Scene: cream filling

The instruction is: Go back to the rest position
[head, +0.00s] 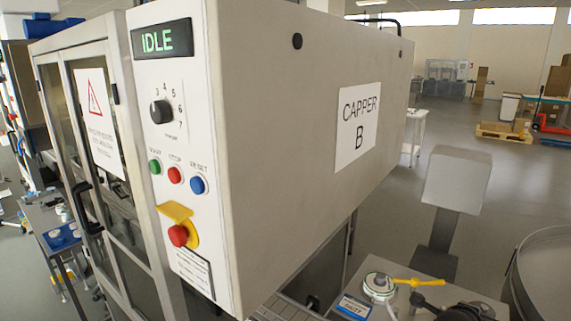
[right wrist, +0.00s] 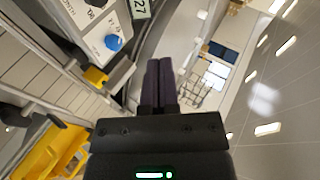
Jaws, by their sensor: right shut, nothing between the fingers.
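My right gripper (right wrist: 158,62) shows in the right wrist view, with its two dark fingers shut together and nothing between them. It points up in that picture, apart from the equipment around it. My left gripper is in neither view. In the head view the capper B machine (head: 270,140) stands close in front, its display (head: 162,39) reading IDLE. Its panel has a black dial (head: 161,112), green, red and blue buttons and a red stop button (head: 179,235) on yellow. A dark object (head: 465,309) at the bottom edge is cut off and cannot be identified.
A bench (head: 425,288) at the lower right holds a round white-green item (head: 379,286) and a yellow tool (head: 415,281). A grey post-mounted box (head: 457,179) and a round drum (head: 545,270) stand at the right. The right wrist view shows a blue knob (right wrist: 113,42) and yellow parts (right wrist: 50,152) nearby.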

